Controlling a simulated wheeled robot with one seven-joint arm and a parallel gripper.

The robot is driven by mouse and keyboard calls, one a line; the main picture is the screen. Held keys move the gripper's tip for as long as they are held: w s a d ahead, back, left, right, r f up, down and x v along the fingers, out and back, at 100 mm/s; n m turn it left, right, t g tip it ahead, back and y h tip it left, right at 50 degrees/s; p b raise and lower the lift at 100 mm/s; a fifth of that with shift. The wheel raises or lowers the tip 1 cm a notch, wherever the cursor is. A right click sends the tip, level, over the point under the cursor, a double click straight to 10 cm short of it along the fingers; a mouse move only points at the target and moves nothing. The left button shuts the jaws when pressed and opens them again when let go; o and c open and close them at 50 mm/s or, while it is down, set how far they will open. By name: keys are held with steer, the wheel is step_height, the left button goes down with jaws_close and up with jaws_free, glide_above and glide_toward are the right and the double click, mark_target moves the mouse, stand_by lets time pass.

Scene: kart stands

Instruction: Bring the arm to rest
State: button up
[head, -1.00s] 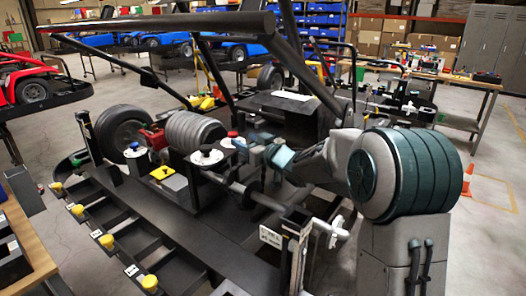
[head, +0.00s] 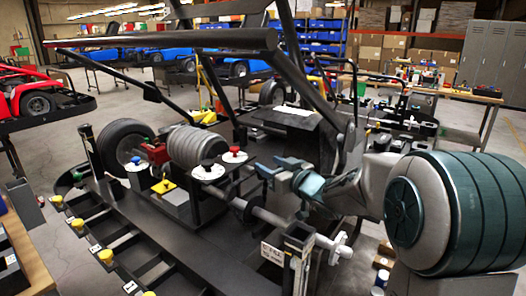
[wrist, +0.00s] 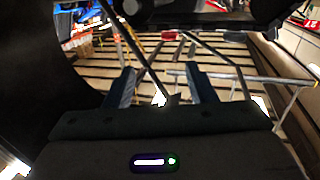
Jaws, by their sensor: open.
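My arm reaches in from the right in the head view, its large teal joint nearest the camera. My gripper shows small at the arm's left end (head: 265,171), over the black kart frame (head: 190,245) and close to a grey bar. In the wrist view its two blue-grey fingers (wrist: 164,90) stand apart with nothing held between them. Dark kart tubes cross behind the fingers. The gap between the gripper and the nearby kart parts cannot be judged.
White discs with a red knob (head: 235,153) and a black knob (head: 208,170) stand left of my gripper. A ribbed grey cylinder (head: 195,146) is beyond them. A labelled upright post (head: 297,262) stands in front.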

steer(key=s+d+m+g+h+p, duration=0.35)
steer(key=s+d+m+h, duration=0.35)
steer(key=s+d+h, duration=0.6)
steer(key=s+a+f+g+y, duration=0.1)
steer(key=s+f+g, duration=0.1)
steer(key=s, duration=0.5)
steer(key=s+f+g, duration=0.3)
steer(key=s, duration=0.3)
steer(key=s+a+f+g+y+p, duration=0.1)
steer(key=s+f+g, duration=0.1)
steer(key=s, duration=0.5)
steer(key=shift+s+a+f+m+g+y, duration=0.25)
steer(key=shift+s+a+m+g+y, duration=0.1)
steer(key=shift+g, duration=0.1)
